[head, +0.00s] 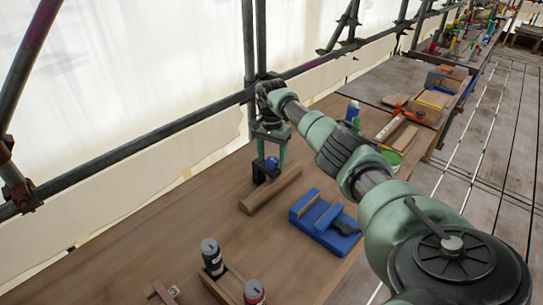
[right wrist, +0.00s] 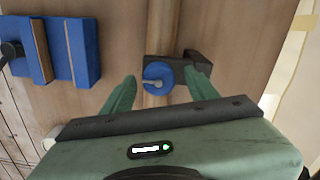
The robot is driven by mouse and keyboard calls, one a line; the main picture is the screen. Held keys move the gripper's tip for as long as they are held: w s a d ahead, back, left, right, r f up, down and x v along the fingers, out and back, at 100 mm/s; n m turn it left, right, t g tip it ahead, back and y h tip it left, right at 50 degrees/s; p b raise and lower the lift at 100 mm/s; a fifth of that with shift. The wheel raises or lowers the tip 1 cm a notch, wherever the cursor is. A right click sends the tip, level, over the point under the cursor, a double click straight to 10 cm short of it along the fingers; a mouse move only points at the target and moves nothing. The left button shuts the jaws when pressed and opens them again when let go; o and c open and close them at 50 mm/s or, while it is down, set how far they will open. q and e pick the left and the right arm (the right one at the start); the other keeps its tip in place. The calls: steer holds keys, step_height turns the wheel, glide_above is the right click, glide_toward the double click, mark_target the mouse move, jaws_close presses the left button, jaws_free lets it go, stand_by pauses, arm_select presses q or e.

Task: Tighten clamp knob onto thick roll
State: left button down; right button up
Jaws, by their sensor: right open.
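The thick roll (head: 272,190) is a brown wooden cylinder lying on the wooden table. It runs up the middle of the right wrist view (right wrist: 161,28). My left gripper is out of view.
A blue fixture (head: 304,206) with wooden strips lies right of the roll. Two dark canisters (head: 211,257) (head: 254,292) stand near the front in wooden holders. Scaffold poles (head: 248,55) run behind the table (head: 150,245). Tools and a crate crowd the far right; the table's left is clear.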

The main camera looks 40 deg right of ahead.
steer(key=shift+s, duration=0.15)
jaws_close()
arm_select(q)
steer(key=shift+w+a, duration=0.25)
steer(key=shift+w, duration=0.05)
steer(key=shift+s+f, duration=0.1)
arm_select(e)
steer(key=shift+m, duration=0.3)
